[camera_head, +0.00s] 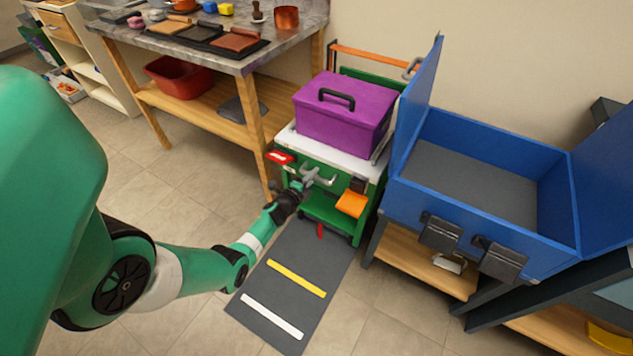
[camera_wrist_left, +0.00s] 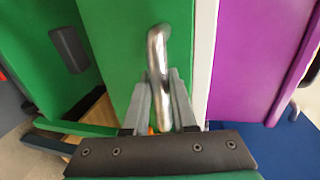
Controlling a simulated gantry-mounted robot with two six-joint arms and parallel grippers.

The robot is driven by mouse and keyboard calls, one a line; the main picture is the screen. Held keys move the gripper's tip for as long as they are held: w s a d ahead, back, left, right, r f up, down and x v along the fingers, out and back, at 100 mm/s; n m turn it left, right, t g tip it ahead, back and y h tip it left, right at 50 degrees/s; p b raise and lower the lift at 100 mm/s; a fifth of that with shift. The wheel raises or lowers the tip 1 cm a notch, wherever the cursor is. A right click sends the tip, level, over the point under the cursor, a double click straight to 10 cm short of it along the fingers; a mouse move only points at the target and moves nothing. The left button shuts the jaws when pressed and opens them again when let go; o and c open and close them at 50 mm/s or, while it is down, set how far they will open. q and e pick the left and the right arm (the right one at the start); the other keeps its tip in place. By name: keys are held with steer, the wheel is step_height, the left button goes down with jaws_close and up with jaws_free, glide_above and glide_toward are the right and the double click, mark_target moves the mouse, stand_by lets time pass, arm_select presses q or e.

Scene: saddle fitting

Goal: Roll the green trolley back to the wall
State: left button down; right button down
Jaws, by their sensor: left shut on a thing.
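The green trolley (camera_head: 322,213) stands between the wooden workbench and the blue box, close to the wall. A purple case (camera_head: 345,110) with a black handle sits on its pale top; the case also shows in the left wrist view (camera_wrist_left: 255,60). My left gripper (camera_head: 312,177) is at the trolley's front. In the left wrist view my left gripper (camera_wrist_left: 160,105) is shut on the silver bar handle (camera_wrist_left: 158,50) on the green front panel. My right gripper is not in view.
A dark floor mat (camera_head: 270,262) with a yellow and a white stripe lies in front of the trolley. The blue open box (camera_head: 480,180) stands close on the right, the wooden workbench (camera_head: 150,75) on the left. Tiled floor is clear at left.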

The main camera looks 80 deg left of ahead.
arm_select(q)
steer(key=shift+f, duration=0.2)
steer(key=c, duration=1.1)
jaws_free()
steer(key=o, duration=0.4)
steer(key=shift+w+a+r, duration=0.15)
steer(key=shift+w+a, duration=0.05)
steer(key=shift+c, duration=0.2)
steer(key=shift+s+d, duration=0.1)
steer(key=shift+s+d+r+p, duration=0.2)
steer(key=shift+d+p, duration=0.05)
steer(key=shift+p, duration=0.15)
steer(key=p+v, duration=0.5)
steer(key=v, duration=0.6)
